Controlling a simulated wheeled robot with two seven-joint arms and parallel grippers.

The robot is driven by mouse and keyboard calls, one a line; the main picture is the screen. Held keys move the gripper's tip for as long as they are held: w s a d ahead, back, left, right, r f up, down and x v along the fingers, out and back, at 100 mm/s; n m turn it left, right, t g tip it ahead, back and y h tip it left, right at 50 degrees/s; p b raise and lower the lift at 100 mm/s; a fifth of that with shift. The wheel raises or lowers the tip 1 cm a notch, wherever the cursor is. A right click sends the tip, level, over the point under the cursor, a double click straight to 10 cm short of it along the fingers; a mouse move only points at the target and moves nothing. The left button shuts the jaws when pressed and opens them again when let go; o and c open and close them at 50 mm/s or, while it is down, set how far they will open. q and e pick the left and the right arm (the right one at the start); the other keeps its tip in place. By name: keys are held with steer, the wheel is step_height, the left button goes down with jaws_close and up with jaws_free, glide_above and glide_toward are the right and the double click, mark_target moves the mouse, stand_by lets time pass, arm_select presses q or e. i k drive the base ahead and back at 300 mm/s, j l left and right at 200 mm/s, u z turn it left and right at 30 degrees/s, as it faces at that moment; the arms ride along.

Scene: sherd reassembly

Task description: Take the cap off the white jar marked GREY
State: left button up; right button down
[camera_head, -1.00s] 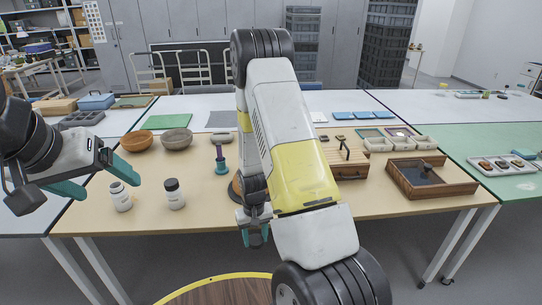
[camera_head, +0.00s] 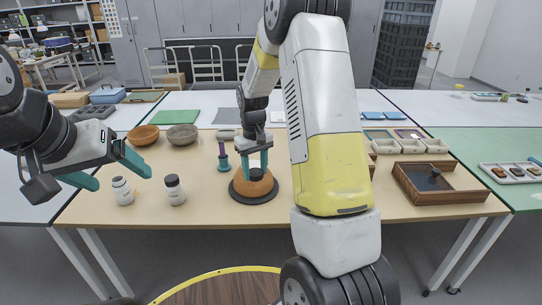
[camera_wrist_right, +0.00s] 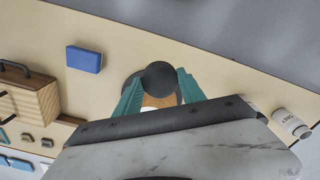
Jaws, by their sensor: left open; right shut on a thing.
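Two white jars stand upright at the table's front left. The right one (camera_head: 175,190) has a black cap on; the left one (camera_head: 122,191) has a white top. In the right wrist view a white jar lettered GREY (camera_wrist_right: 289,124) shows at the right edge; its far end looks dark, so it appears to be the black-capped one. My left gripper (camera_head: 116,176) is open and empty, near the left jar in the picture.
The dome sits on a dark round turntable (camera_head: 254,217). A purple-and-teal spool-like thing (camera_head: 223,160) stands left of it. Two bowls (camera_head: 182,135) lie behind the jars. A wooden tray (camera_head: 440,190) is at right. A blue block (camera_wrist_right: 84,59) lies on the table.

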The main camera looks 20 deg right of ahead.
mark_target(121, 189)
steer(key=i+l, duration=0.2)
steer(key=i, duration=0.25)
steer(key=i+l, duration=0.2)
steer(key=i, duration=0.3)
